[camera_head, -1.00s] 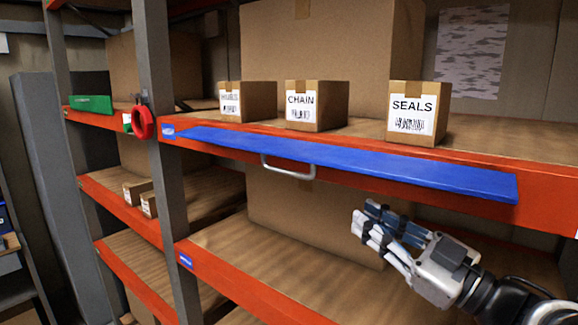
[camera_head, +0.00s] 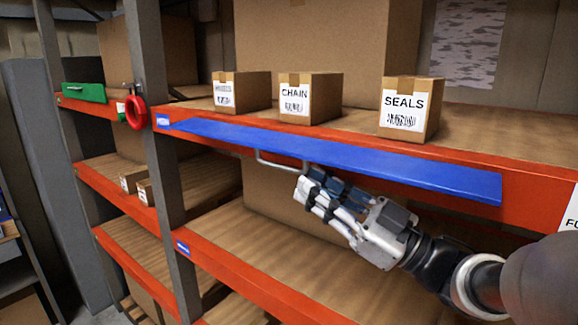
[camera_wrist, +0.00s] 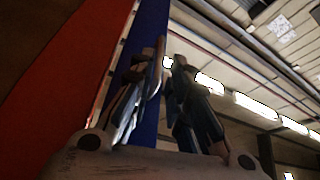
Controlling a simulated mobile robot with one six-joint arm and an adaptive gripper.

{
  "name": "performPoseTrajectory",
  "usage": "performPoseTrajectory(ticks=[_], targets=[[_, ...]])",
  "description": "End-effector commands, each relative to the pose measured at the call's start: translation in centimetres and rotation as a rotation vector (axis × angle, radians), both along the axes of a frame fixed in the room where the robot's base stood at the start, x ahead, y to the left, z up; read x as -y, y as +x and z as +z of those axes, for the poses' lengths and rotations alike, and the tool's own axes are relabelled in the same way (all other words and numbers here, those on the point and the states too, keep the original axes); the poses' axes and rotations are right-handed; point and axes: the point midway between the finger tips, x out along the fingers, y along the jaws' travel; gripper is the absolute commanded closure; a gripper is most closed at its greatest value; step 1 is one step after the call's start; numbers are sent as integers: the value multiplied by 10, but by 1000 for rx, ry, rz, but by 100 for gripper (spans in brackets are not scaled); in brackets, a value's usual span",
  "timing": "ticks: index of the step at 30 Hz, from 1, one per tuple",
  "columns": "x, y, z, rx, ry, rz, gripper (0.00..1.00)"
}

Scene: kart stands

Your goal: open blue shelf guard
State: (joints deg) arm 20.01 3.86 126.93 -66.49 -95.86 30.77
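The blue shelf guard (camera_head: 350,160) is a long flat panel along the front of the upper orange shelf beam. A grey bar handle (camera_head: 280,165) hangs from its lower edge, left of its middle. My gripper (camera_head: 308,183) is just below and to the right of the handle, pointing up and left. Its fingertips are close to the handle's right end; I cannot tell whether they touch. In the wrist view my gripper (camera_wrist: 167,62) has its two fingers apart with a narrow gap. The blue guard (camera_wrist: 150,25) shows behind them, and no handle is clearly visible between them.
A box marked SEALS (camera_head: 410,110), a CHAIN box (camera_head: 310,98) and another small box (camera_head: 240,92) stand on the shelf above the guard. A grey upright (camera_head: 160,150) and a red ring (camera_head: 136,112) are at left. A large carton (camera_head: 275,205) stands below.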

Motion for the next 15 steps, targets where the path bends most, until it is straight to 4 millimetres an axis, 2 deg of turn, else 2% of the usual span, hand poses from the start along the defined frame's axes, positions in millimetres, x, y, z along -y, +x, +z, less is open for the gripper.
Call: performPoseTrajectory(ticks=[1,6,15], targets=[[-10,5,6,2,-1,5,84],[-30,18,15,2,-1,3,84],[-43,26,20,1,0,0,84]])
